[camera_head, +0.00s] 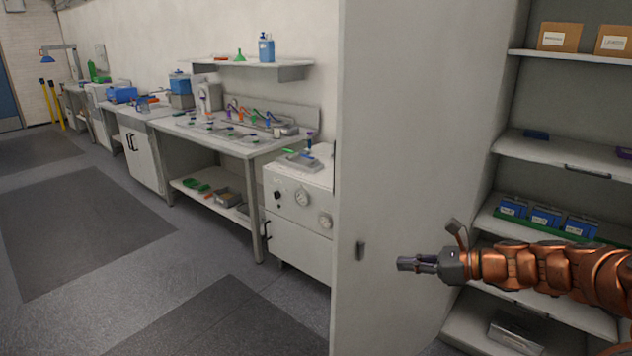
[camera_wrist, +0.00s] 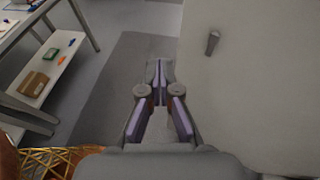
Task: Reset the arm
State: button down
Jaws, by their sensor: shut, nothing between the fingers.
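My arm reaches in from the right in the head view, stretched out level in front of the open shelving. My gripper (camera_head: 408,263) is at its left end, in front of the tall pale cabinet panel (camera_head: 400,130). In the wrist view my gripper (camera_wrist: 158,66) has its fingertips together with nothing between them. The grey floor lies beyond the fingers in that view, and the pale panel (camera_wrist: 250,90) fills the right side, with a small dark handle (camera_wrist: 212,43) on it.
Shelves at the right hold cardboard boxes (camera_head: 559,37) and blue battery packs (camera_head: 545,217). A workbench (camera_head: 258,147) with coloured tools and a white cabinet with gauges (camera_head: 298,220) stand left of the panel. The floor (camera_head: 200,265) at left is clear.

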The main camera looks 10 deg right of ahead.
jog(key=s+a+r+n+g+h, duration=0.25)
jog(key=s+a+n+g, duration=0.45)
jog(key=s+a+n, duration=0.85)
jog(key=s+d+f+n+g+h, duration=0.1)
jog(key=s+d+f+n+h, duration=0.1)
jog(key=s, duration=0.5)
jog(key=s+d+f+n+h, duration=0.1)
jog(key=s+f+n+h, duration=0.1)
jog(key=s+n+h, duration=0.2)
jog(key=s+d+f+n+g+h, duration=0.1)
jog(key=s+d+n+h, duration=0.1)
jog(key=s, duration=0.8)
jog(key=shift+d+f+n+g+h, duration=0.35)
jog(key=shift+f+n+h, duration=0.1)
jog(key=shift+h, duration=0.3)
